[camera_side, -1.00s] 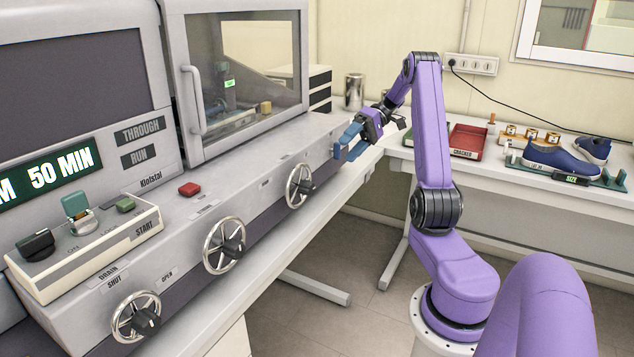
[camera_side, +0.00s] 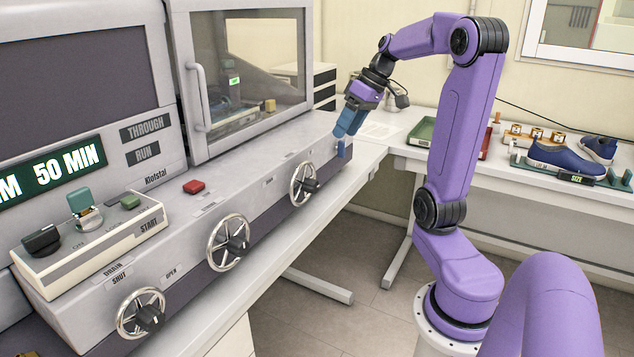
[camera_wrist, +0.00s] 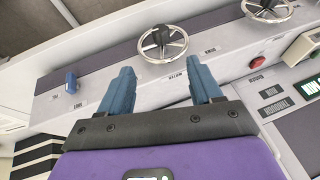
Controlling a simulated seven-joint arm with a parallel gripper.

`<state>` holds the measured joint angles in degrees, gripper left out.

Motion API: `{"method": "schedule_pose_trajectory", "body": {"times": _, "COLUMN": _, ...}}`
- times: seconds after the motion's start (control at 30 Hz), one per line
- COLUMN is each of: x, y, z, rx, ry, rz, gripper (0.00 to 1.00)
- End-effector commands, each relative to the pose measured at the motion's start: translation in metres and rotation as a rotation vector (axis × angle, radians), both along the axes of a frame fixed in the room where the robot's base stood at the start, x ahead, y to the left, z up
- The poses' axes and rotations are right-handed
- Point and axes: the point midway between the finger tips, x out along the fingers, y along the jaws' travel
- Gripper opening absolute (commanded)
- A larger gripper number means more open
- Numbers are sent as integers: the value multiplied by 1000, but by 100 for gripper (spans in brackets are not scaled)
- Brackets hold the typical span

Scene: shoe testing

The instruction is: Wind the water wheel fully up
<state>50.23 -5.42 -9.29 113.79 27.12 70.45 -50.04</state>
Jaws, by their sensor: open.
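The water wheel is a chrome spoked handwheel with a black knob. It is the farthest of the wheels on the machine's front in the side view (camera_side: 297,184), and the wrist view shows it (camera_wrist: 150,43) near a label that seems to read WATER. My gripper (camera_side: 345,132) has blue fingers and is above and to the right of this wheel in the side view, apart from it. In the wrist view my gripper (camera_wrist: 160,68) is open and empty, with the wheel beyond and between the fingertips. How far the wheel is wound cannot be told.
Two more handwheels, a middle one (camera_side: 216,250) and a near one (camera_side: 125,322), are on the same front. A blue knob (camera_wrist: 70,78) is left of the water wheel in the wrist view. A red button (camera_side: 193,187) is on the ledge. The floor in front is clear.

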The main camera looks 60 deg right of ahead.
Motion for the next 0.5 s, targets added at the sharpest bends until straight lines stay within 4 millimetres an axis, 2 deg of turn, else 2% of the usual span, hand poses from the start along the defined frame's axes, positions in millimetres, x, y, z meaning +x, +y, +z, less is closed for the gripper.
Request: {"method": "schedule_pose_trajectory", "body": {"times": 0.5, "x": 35, "y": 22, "z": -82, "rx": 8, "ry": 5, "rz": 4, "gripper": 64}}
